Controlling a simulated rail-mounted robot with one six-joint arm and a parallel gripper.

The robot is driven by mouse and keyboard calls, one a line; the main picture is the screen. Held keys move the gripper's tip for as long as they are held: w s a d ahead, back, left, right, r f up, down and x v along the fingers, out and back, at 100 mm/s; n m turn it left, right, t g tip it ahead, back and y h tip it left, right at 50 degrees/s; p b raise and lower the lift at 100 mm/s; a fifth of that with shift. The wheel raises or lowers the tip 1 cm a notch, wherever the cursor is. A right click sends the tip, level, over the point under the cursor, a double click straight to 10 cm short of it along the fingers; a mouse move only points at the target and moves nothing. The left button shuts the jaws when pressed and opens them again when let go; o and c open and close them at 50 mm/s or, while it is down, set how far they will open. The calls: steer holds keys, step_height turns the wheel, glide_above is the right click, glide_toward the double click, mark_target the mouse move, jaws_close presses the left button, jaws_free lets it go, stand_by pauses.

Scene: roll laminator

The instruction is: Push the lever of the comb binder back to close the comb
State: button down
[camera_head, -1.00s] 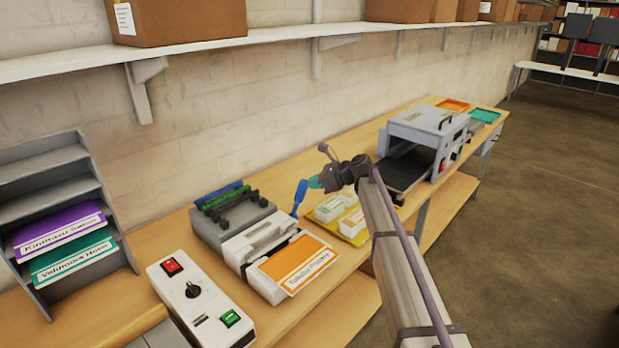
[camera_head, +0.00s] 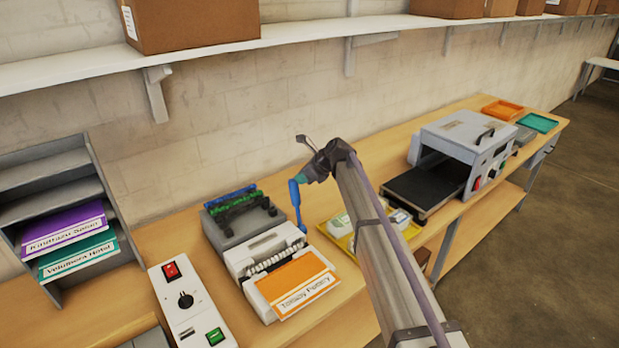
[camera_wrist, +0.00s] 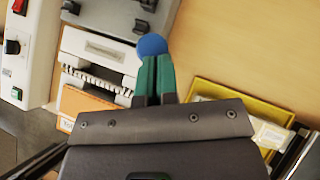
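The white comb binder (camera_head: 266,248) stands on the wooden bench, and its row of comb teeth shows. An orange booklet (camera_head: 298,278) with a white label strip lies at its front. The blue lever (camera_head: 297,205) rises from the binder's right side, nearly upright. My gripper (camera_head: 302,178) is at the lever's top end, with its teal fingers close together. In the wrist view the round blue lever knob (camera_wrist: 152,45) is right at the tips of the shut fingers (camera_wrist: 155,75). It seems to touch them, but is not visibly between them. The fingers partly hide the lever below the knob.
A grey rack of combs (camera_head: 240,215) stands behind the binder. A white control box (camera_head: 190,305) is to its left. A yellow tray (camera_head: 338,232) with small packs is to its right, partly behind my arm. The laminator (camera_head: 465,150) is farther right.

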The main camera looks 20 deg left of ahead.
steer(key=shift+a, duration=0.1)
stand_by(0.3)
steer(key=w+p+v, duration=0.1)
steer(key=p+v, duration=0.8)
steer(key=v, duration=0.4)
steer(key=shift+s+d+f, duration=0.2)
steer(key=shift+s+d, duration=0.05)
steer(key=shift+d, duration=0.2)
